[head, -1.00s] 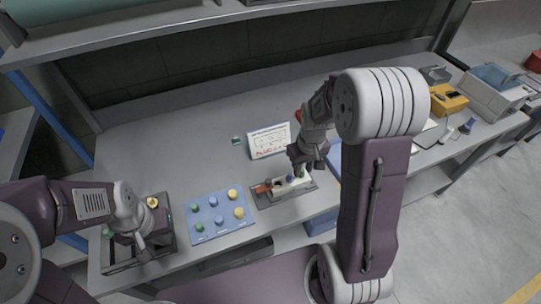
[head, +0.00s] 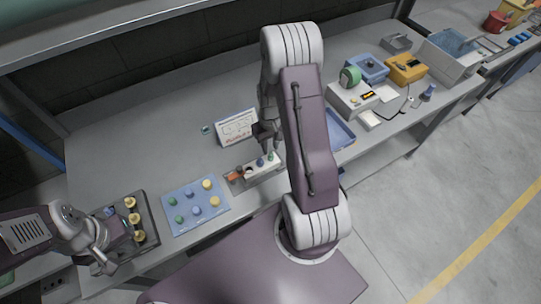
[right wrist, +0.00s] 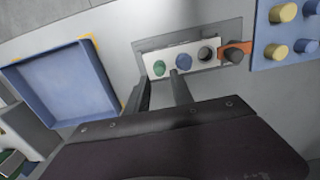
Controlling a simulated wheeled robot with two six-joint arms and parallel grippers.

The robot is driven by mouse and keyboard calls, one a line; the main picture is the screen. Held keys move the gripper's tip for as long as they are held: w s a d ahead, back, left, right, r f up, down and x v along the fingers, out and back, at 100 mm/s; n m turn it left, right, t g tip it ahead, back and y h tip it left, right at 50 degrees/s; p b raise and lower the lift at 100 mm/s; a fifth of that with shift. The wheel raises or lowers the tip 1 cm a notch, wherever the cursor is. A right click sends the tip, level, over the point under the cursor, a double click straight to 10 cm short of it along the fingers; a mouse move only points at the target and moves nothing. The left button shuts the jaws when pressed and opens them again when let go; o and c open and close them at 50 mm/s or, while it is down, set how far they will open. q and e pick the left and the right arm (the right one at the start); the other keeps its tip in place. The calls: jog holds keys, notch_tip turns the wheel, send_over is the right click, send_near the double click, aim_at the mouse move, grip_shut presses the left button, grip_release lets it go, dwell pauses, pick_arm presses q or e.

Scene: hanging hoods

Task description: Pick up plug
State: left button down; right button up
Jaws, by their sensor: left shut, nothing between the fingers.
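A white block (right wrist: 208,53) with sockets stands on the table. It holds a green plug (right wrist: 158,68) and a blue plug (right wrist: 183,62), beside an open dark hole. A dark plug (right wrist: 234,52) with an orange piece (right wrist: 246,46) sits at the block's end. My right gripper (right wrist: 160,77) is open, its two fingers apart just short of the green and blue plugs, with nothing seen between them. In the head view it hangs over the block (head: 265,169), partly hidden by my arm. My left gripper (head: 102,264) is shut and empty, beside the dark tray at left.
A blue board (head: 182,222) holds several green, blue and yellow plugs. The dark tray (head: 150,245) holds yellow pieces (head: 134,218). A white sign (head: 237,128) stands behind the block. A blue bin (right wrist: 60,87) lies beside it. Devices (head: 352,99) crowd the table's right end.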

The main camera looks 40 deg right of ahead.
aim_at(271, 154)
jog(key=f, duration=0.1)
jog(key=f+p, duration=0.1)
jog(key=f, duration=0.2)
jog(key=shift+s+f, duration=0.2)
jog(key=shift+s, duration=0.05)
jog(key=shift+w+f, duration=0.15)
jog(key=shift+f, duration=0.25)
grip_shut()
jog(key=shift+r, duration=0.1)
